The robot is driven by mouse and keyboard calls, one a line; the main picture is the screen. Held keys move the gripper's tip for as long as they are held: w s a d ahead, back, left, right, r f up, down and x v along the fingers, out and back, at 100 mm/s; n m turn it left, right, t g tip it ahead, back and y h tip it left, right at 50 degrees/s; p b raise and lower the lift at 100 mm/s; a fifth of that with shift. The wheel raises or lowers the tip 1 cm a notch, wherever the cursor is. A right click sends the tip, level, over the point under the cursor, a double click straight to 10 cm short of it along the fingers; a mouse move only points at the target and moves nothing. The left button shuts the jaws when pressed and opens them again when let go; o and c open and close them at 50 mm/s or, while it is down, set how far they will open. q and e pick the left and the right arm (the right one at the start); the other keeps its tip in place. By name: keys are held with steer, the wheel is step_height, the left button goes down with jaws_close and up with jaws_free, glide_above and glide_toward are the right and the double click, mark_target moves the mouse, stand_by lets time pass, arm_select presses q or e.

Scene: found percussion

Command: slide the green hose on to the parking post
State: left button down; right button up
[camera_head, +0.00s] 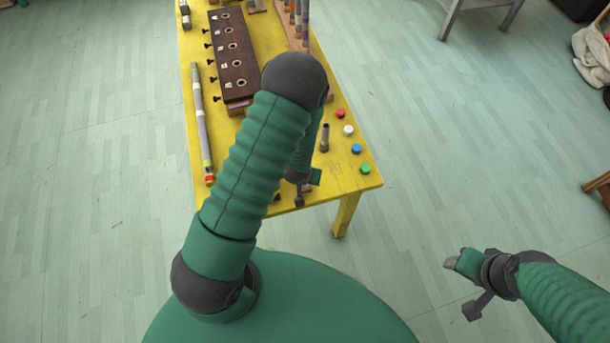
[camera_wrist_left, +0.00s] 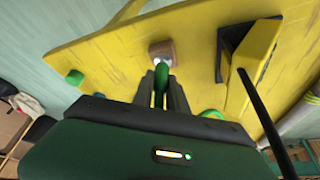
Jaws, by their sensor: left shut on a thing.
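A slim green hose (camera_wrist_left: 161,82) stands out between the fingers of my left gripper (camera_wrist_left: 162,92) in the left wrist view. The fingers are shut on it. Its far end overlaps a small brown block (camera_wrist_left: 161,49) with a pale spot, perhaps the parking post seen end-on. I cannot tell whether they touch. In the head view, a dark upright post (camera_head: 324,138) stands on the table near the right edge. My left gripper (camera_head: 300,197) is below it at the table's near end, mostly hidden by my arm.
The yellow table (camera_head: 345,183) carries a dark box with holes (camera_head: 232,52), a long grey tube (camera_head: 201,125) and several coloured caps, one green (camera_head: 365,168).

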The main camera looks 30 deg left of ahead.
arm_select(q)
steer(key=shift+f+b, duration=0.4)
steer(key=shift+f, duration=0.2)
steer(key=c, duration=1.3)
jaws_free()
steer(key=shift+o, duration=0.2)
steer(key=p+v, duration=0.6)
steer(key=v, duration=1)
steer(key=shift+r, duration=0.35)
steer(key=shift+d, duration=0.15)
